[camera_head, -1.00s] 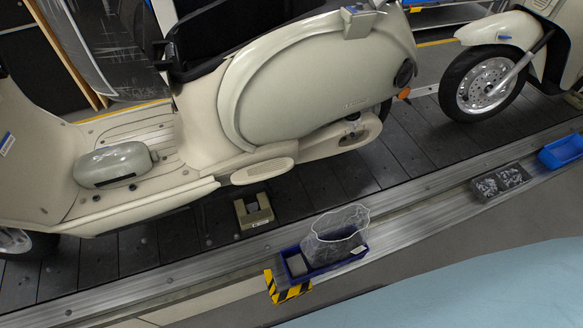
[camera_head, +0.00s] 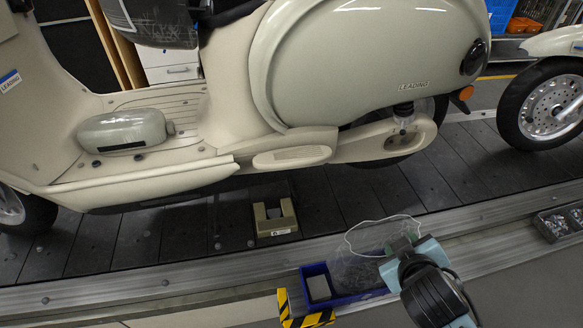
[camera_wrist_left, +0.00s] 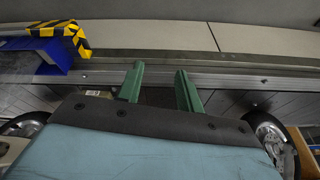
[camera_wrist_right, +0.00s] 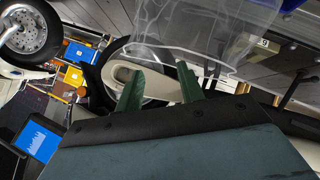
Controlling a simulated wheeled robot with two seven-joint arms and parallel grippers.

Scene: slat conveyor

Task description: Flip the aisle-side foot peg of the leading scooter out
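The leading scooter (camera_head: 370,60) is cream with a "LEADING" label and stands on the slat conveyor. Its aisle-side foot peg (camera_head: 292,157) looks like a ribbed oval pad lying flat along the lower body edge, level with the side. My right gripper (camera_head: 408,248) comes in from the lower right, below and right of the peg and apart from it. In the right wrist view its green fingers (camera_wrist_right: 158,88) are apart and empty, with part of the scooter's cream underside beyond. My left gripper (camera_wrist_left: 160,78) shows only in its wrist view, open and empty near the conveyor edge.
A beige block (camera_head: 274,218) sits on the slats below the peg. Another scooter's wheel (camera_head: 545,105) stands right.

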